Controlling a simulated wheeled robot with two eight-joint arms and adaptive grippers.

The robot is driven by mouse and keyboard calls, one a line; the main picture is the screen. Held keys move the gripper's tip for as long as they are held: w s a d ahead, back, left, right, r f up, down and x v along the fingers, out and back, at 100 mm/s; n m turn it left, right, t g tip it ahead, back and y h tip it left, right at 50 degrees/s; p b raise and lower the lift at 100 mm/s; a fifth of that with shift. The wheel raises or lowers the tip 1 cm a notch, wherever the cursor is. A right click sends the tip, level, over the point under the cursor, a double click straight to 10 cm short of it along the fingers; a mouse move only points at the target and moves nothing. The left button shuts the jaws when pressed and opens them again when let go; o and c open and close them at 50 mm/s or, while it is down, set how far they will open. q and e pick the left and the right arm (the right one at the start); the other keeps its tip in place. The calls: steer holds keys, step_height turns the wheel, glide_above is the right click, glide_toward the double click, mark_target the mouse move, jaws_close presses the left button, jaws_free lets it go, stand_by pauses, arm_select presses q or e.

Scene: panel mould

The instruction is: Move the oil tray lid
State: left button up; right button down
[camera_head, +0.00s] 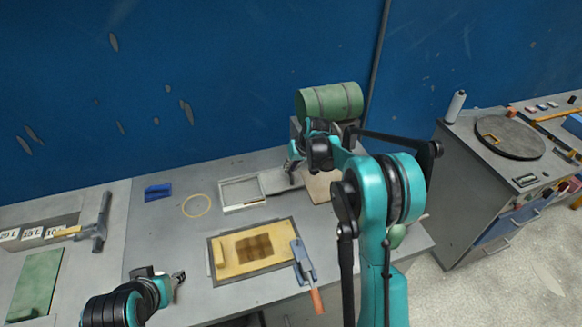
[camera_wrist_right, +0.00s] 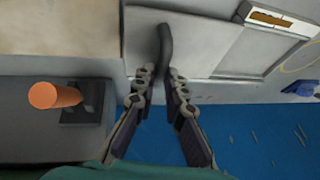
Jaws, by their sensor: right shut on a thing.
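The oil tray lid (camera_head: 277,182) is a flat grey plate with a dark curved handle (camera_wrist_right: 165,42). It lies at the right side of the pale-rimmed oil tray (camera_head: 227,208), whose inside is largely uncovered. In the right wrist view the lid (camera_wrist_right: 208,42) fills the upper middle, beside the tray (camera_wrist_right: 285,22). My right gripper (camera_head: 294,163) is shut on the lid's handle; its fingertips (camera_wrist_right: 165,74) close around it in the wrist view. Whether the lid touches the table is unclear. My left gripper (camera_head: 179,278) is low over the front of the table, away from the lid; its finger gap is unclear.
A framed yellow mould panel (camera_head: 228,264) lies in front of the tray, with an orange-handled tool (camera_head: 303,264) at its right. A beige board (camera_head: 321,186) lies right of the lid. A green drum (camera_head: 330,101) stands behind.

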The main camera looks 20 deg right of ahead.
steer(key=a, duration=1.5)
steer(key=shift+s+a, duration=0.15)
steer(key=shift+s, duration=0.1)
steer(key=c, duration=1.6)
jaws_free()
steer(key=shift+a, duration=0.2)
steer(key=shift+o, duration=0.2)
steer(key=shift+d, duration=0.1)
steer(key=shift+d+r, duration=0.1)
steer(key=shift+r, duration=0.1)
steer(key=v, duration=1.1)
steer(key=shift+s+r, duration=0.2)
steer(key=shift+r, duration=0.05)
